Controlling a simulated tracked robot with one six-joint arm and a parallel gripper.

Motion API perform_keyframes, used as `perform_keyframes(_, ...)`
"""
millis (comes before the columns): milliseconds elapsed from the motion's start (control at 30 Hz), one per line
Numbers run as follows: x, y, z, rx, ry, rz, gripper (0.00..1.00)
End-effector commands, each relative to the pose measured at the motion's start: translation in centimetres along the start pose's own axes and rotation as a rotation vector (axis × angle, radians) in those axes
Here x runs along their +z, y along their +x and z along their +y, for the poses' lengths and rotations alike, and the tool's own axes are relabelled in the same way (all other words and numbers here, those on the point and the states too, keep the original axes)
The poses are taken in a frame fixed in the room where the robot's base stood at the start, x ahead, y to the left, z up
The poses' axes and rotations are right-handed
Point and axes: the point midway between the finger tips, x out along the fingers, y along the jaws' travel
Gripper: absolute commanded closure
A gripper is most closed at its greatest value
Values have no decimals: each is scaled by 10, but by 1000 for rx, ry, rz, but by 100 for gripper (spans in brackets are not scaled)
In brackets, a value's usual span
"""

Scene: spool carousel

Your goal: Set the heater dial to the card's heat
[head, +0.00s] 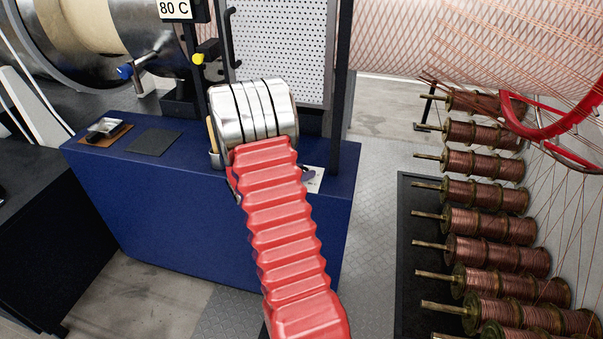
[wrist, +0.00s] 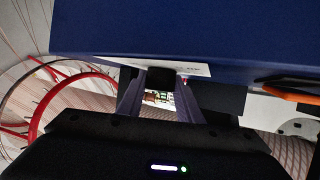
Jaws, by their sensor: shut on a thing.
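The card (head: 174,9) at the top of the head view reads "80 C". A white label plate (head: 313,179) shows on the blue bench beside my arm, and part of it shows in the wrist view (wrist: 194,69). My gripper (wrist: 161,84) is at this plate, with its two fingers shut on a small dark piece (wrist: 162,78), which looks like the heater dial. Its pointer and scale marks are hidden or too dark to read. In the head view my red-sleeved arm covers the gripper and the dial.
The blue bench (head: 180,215) carries a dark pad (head: 154,142) and a small brown tray (head: 92,139). A perforated panel (head: 277,45) stands behind my arm. Copper spools (head: 485,222) and a red hoop (head: 555,122) are at the right. Floor between bench and spools is clear.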

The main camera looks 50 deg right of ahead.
Motion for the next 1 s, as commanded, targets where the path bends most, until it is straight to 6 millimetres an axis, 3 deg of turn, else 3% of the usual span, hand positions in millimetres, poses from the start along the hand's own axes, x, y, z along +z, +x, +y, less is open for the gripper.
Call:
perform_keyframes(233,-2,2,4,9,3,4,90)
perform_keyframes(267,-2,2,4,9,3,4,66)
perform_keyframes(500,-1,1,2,5,2,2,50)
perform_keyframes(833,-1,-2,1,2,1,1,49)
perform_keyframes(1000,-1,-16,0,1,1,1,49)
